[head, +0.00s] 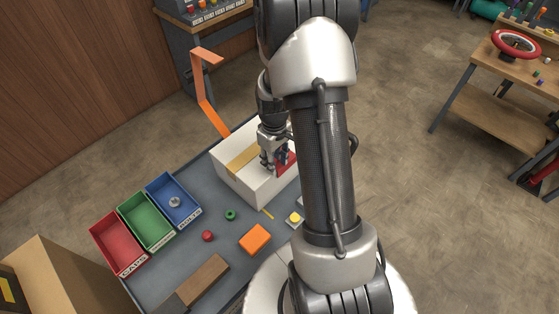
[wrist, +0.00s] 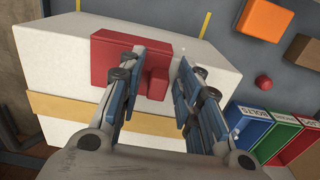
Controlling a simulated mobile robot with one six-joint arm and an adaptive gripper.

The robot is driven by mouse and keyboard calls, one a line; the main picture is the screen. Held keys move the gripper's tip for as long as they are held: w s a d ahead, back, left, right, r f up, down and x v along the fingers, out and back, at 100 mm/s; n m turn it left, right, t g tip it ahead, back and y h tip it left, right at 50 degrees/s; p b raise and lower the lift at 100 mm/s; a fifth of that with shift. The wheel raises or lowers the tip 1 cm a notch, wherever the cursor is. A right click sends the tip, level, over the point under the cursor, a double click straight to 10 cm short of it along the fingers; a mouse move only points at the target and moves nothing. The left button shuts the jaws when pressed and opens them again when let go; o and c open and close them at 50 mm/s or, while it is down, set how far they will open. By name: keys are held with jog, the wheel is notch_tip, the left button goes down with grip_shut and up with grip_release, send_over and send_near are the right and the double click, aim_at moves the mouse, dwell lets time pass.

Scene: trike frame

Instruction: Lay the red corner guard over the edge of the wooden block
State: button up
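The red corner guard (head: 286,162) rests on top of the white box. In the wrist view the red corner guard (wrist: 112,54) shows a broad part at left and a narrow upright part between my fingers. My gripper (head: 272,160) is low over the box. In the wrist view my gripper (wrist: 160,62) is open, its fingers apart on either side of the narrow part; a gap shows on the right. The left finger hides some of the guard. The brown wooden block (head: 204,281) lies on the grey bench, and its end shows in the wrist view (wrist: 306,52).
The white box (head: 236,178) has a tan strip (wrist: 60,106). Red (head: 118,247), green (head: 148,220) and blue (head: 172,197) bins stand at left. An orange block (head: 255,238) and red knob (head: 208,236) lie on the bench. An orange bent strip (head: 207,92) rises behind.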

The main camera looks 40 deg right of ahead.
grip_shut()
